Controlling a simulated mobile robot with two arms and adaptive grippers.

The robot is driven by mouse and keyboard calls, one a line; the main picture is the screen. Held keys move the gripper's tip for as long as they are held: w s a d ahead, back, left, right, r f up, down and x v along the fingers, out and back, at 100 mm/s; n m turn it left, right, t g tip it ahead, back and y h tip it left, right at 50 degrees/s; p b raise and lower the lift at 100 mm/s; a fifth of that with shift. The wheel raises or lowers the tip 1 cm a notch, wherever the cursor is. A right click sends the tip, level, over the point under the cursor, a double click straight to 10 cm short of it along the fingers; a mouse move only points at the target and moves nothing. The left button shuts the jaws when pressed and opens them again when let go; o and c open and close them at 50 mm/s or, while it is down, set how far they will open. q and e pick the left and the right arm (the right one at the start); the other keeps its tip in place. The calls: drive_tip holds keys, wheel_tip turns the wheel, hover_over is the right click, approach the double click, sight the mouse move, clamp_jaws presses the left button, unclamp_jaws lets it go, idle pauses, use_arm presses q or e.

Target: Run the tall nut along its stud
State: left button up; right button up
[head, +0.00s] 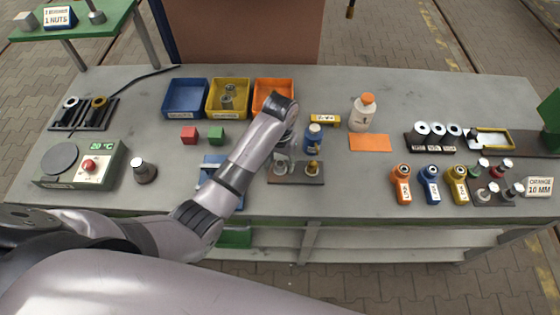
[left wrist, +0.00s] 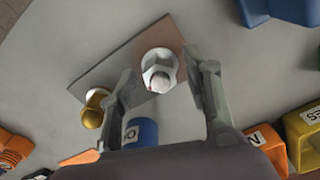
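A small brown board (head: 297,178) near the middle of the bench carries two upright studs. In the left wrist view, a silver hex nut (left wrist: 157,62) sits around a stud on this board (left wrist: 112,62); its pale round end shows in the nut. I take it for the tall nut. A brass-coloured nut (head: 313,167) is on the other stud, also seen in the left wrist view (left wrist: 95,110). My left gripper (head: 283,148) is above the silver nut, one finger on each side. In the left wrist view, gaps show between the fingers (left wrist: 161,78) and the nut. My right gripper is not in view.
A blue bottle (head: 314,135) stands close behind the board. Blue (head: 185,112), yellow (head: 227,114) and orange (head: 262,95) bins are at the back. Orange, blue and yellow tools (head: 431,185) stand to the right. The bench is clear between the board and these tools.

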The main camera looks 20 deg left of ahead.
use_arm(q)
clamp_jaws()
idle(0.3)
idle(0.3)
